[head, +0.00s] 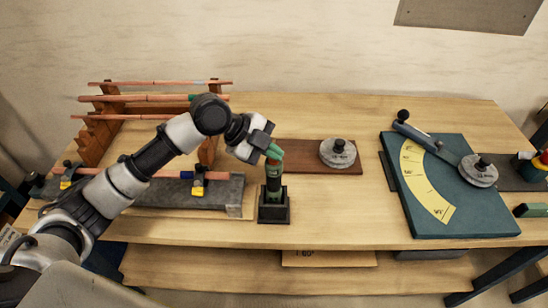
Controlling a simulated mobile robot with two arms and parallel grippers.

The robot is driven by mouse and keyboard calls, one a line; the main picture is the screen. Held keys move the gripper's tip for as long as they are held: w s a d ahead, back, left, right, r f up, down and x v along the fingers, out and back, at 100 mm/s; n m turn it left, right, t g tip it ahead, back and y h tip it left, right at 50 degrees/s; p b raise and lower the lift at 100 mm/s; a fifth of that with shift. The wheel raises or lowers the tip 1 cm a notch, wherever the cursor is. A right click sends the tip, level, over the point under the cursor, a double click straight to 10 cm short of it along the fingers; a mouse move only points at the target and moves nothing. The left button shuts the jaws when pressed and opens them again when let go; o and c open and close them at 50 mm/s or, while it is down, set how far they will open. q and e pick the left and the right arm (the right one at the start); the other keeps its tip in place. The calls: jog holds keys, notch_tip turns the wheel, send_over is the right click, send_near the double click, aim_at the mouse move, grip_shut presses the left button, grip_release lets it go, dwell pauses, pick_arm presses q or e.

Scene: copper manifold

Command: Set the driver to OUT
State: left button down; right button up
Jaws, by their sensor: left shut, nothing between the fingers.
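The driver (273,178) is a dark green and black tool standing upright in a square black holder (274,213) near the middle of the bench. My left gripper (270,149) is at the top of the driver, coming from the upper left. It is shut with nothing held between its fingers. It looks very close to the driver's top, but I cannot tell whether they touch. The driver's IN or OUT setting is too small to read. My right gripper is not in view.
Copper pipes lie on a wooden rack (92,150) at left, behind a grey clamp rail (235,190). A round weight (338,154) sits on a brown board (295,154). A teal bending plate (480,220) with a yellow scale is at right. Bench between holder and plate is clear.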

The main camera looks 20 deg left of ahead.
aim_at(273, 162)
pick_arm(q)
jog(key=shift+f, duration=0.1)
jog(key=shift+r+p, duration=0.5)
jog(key=shift+r, duration=0.2)
notch_tip(273, 162, up, 6)
jog(key=p, duration=0.5)
dwell(1.2)
